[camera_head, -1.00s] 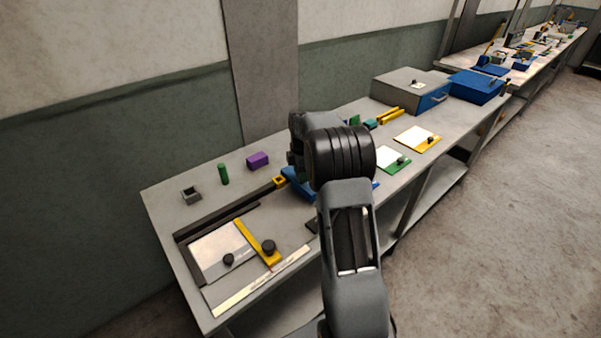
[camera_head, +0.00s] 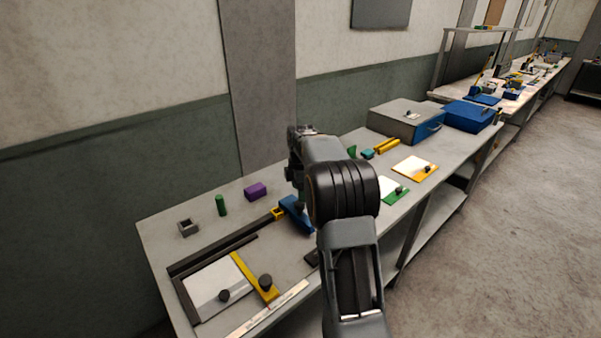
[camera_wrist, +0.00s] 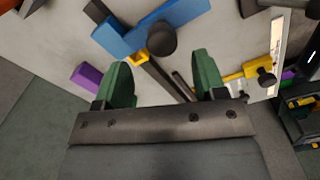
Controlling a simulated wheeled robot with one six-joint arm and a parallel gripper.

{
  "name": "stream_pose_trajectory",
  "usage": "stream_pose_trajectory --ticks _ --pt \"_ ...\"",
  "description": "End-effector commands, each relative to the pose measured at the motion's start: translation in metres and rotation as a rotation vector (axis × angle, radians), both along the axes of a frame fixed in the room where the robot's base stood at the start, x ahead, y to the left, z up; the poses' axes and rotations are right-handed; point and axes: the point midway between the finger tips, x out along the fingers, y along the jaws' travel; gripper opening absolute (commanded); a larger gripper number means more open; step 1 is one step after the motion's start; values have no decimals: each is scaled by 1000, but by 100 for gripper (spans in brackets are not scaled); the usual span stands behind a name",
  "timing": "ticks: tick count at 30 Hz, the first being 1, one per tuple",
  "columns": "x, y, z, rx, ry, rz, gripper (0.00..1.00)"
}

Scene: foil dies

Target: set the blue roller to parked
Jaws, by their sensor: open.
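The blue piece (camera_head: 296,213), which I take to be the blue roller, sits at the right end of a dark rail on the bench. In the wrist view the blue piece (camera_wrist: 185,14) lies across the dark rail and carries a round black knob (camera_wrist: 162,37). A small yellow block (camera_head: 277,214) adjoins it on the rail. My gripper (camera_wrist: 163,78) has green fingers spread apart with nothing between them. It hangs above the bench close to the knob, apart from it in the wrist view. My arm hides part of the blue piece in the head view.
A yellow bar with a black knob (camera_head: 254,278) and a pale plate (camera_head: 212,285) lie at the front left. A purple block (camera_head: 255,191), a green cylinder (camera_head: 221,205) and a grey square holder (camera_head: 187,228) stand behind the rail. A grey box (camera_head: 404,120) and blue bin (camera_head: 470,115) stand farther right.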

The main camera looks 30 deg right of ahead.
Motion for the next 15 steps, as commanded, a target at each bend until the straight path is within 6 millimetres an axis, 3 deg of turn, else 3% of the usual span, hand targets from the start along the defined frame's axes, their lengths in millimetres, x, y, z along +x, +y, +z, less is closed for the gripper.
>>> stream_pose_trajectory --ticks 6,15 --pt "1 0 44 -2 -4 0 64" --pt "0 0 76 -1 -1 0 64"
